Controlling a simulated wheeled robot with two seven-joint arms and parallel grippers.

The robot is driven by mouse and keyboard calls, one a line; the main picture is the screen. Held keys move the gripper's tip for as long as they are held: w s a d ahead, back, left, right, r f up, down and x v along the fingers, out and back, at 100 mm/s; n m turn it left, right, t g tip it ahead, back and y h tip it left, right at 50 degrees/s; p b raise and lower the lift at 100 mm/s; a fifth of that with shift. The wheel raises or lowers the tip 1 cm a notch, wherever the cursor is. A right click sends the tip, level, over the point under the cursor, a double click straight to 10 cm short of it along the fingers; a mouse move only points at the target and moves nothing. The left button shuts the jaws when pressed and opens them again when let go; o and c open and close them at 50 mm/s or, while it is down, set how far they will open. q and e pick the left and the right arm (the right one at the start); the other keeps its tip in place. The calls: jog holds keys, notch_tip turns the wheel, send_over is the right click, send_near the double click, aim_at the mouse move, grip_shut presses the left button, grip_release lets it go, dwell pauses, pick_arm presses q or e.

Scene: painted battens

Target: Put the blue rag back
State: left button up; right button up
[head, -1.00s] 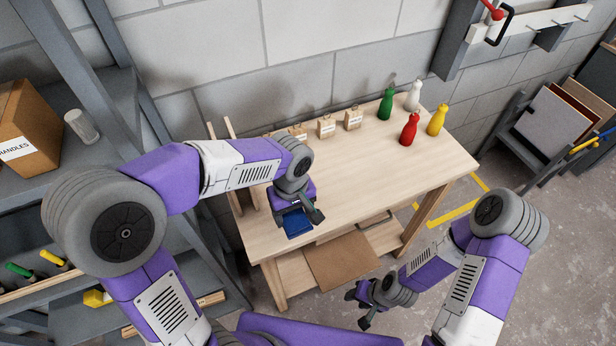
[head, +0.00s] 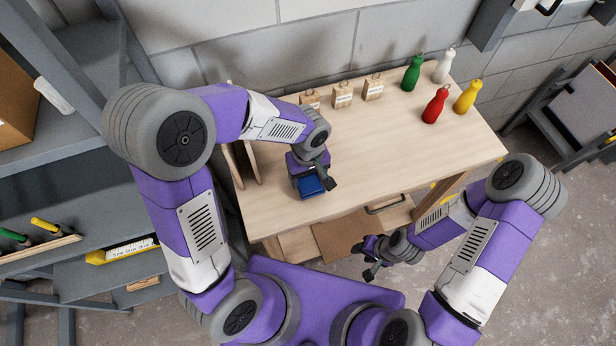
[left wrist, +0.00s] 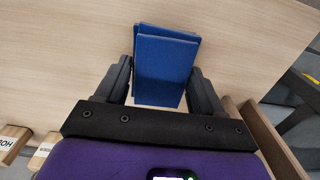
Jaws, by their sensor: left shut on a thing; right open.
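The blue rag (head: 311,185) is a folded, flat blue block at the left front part of the wooden workbench (head: 400,150). My left gripper (head: 316,184) is shut on it from above. In the left wrist view the rag (left wrist: 164,62) sits between the two dark fingers of the gripper (left wrist: 164,85), with bare bench top around it. Whether the rag touches the bench is hard to tell. My right gripper (head: 372,256) is open and empty, in front of the bench and below its top.
Green (head: 412,74), white (head: 444,66), red (head: 435,104) and yellow (head: 466,97) bottles stand at the back right. Several labelled wooden blocks (head: 343,94) line the back edge. Upright boards (head: 242,163) stand at the left end. The bench's middle is clear. Grey shelving (head: 75,205) stands left.

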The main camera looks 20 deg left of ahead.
pick_arm(q)
jog(key=shift+f, duration=0.55)
jog(key=shift+f, duration=0.15)
jog(key=o, duration=1.1)
